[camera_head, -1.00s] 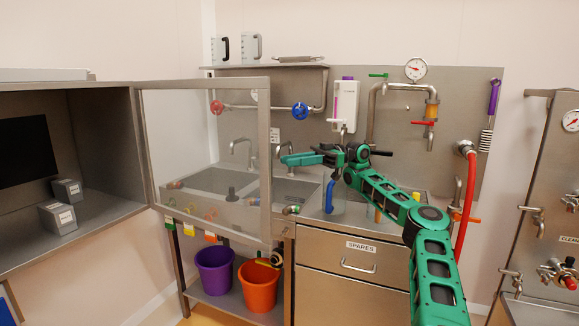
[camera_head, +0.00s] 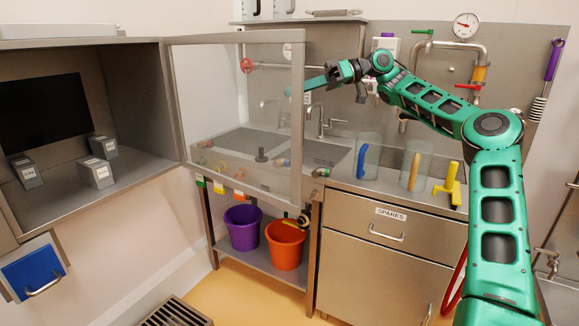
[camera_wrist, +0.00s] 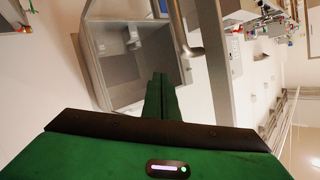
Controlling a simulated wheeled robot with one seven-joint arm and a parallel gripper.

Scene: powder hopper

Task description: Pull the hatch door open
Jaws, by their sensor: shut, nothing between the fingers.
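The hatch door (camera_head: 297,120) is a clear pane in a steel frame, hinged at the right side of a steel cabinet (camera_head: 110,52). In the head view it stands swung wide open, with the cabinet mouth exposed. My gripper (camera_head: 312,84) is shut and empty, its tip by the upper part of the door's free right edge. I cannot tell whether it touches the frame. In the wrist view the shut green fingers (camera_wrist: 160,95) point toward the open steel cabinet (camera_wrist: 97,75). A curved steel bar (camera_wrist: 180,30) crosses near them; the door is hard to make out there.
Grey boxes (camera_head: 97,173) sit in the cabinet. A blue handled panel (camera_head: 35,272) is below it. A sink counter (camera_head: 400,190) holds clear cylinders and a yellow tool (camera_head: 452,184). Purple (camera_head: 241,228) and orange (camera_head: 285,245) buckets stand on the shelf under the sink.

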